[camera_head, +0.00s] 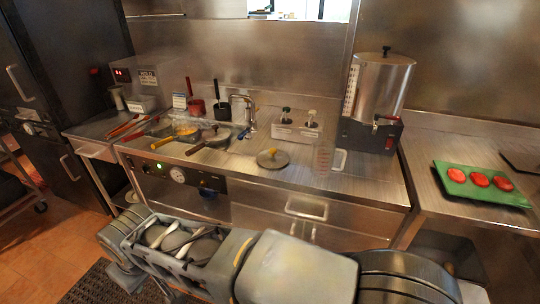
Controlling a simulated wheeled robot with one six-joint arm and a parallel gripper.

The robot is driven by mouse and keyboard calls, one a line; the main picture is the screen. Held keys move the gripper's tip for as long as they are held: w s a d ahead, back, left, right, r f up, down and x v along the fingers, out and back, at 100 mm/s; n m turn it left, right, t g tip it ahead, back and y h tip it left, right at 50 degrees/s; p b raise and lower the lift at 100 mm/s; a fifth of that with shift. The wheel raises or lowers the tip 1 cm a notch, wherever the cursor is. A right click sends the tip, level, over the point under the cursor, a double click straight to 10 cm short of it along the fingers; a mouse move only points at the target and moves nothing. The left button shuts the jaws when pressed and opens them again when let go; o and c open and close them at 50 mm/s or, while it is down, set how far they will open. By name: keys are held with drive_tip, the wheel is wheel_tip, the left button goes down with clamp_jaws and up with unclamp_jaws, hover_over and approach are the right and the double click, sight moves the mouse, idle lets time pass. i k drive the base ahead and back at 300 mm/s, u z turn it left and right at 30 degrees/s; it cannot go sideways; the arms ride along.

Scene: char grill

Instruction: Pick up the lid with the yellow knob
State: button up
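A round metal lid with a yellow knob (272,157) lies flat on the steel counter, right of the pans and near the counter's front edge. Nothing covers it. My grey arm crosses the bottom of the view, in front of the counter and well apart from the lid. I cannot make out the fingers of my gripper.
A clear cup (323,158) stands right of the lid. Behind are a faucet (245,108) and a two-bottle holder (296,131). Pans with protruding handles (164,143) lie left. A large metal urn (379,90) and a green tray (447,184) with red patties stand right.

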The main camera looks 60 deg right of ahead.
sight(272, 158)
drive_tip(key=z, duration=0.65)
drive_tip(key=i, duration=0.7)
drive_tip(key=z, duration=0.95)
drive_tip(key=i, duration=0.2)
drive_tip(key=z, duration=0.3)
